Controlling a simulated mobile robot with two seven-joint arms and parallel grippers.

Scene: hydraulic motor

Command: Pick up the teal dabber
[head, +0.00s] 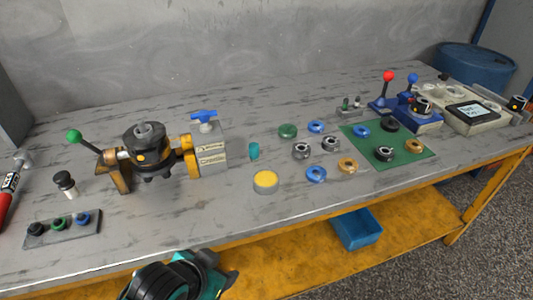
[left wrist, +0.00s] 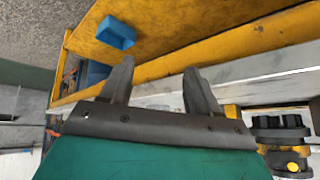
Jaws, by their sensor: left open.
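The teal dabber (head: 254,151) is a small teal cylinder standing on the grey workbench (head: 200,225), just right of the grey block with the blue lever. My left gripper (head: 232,277) is at the bench's front edge, in front of and below the dabber in the head view, well apart from it. In the left wrist view its two dark fingers (left wrist: 157,68) are spread with nothing between them. The dabber does not show in the left wrist view. My right gripper is in neither view.
A round tin with a yellow top (head: 265,181) stands in front of the dabber. The motor assembly (head: 150,150) with a green-knobbed lever is to the left. Several rings and a green mat (head: 405,160) lie to the right. A blue bin (head: 356,229) sits on the yellow lower shelf.

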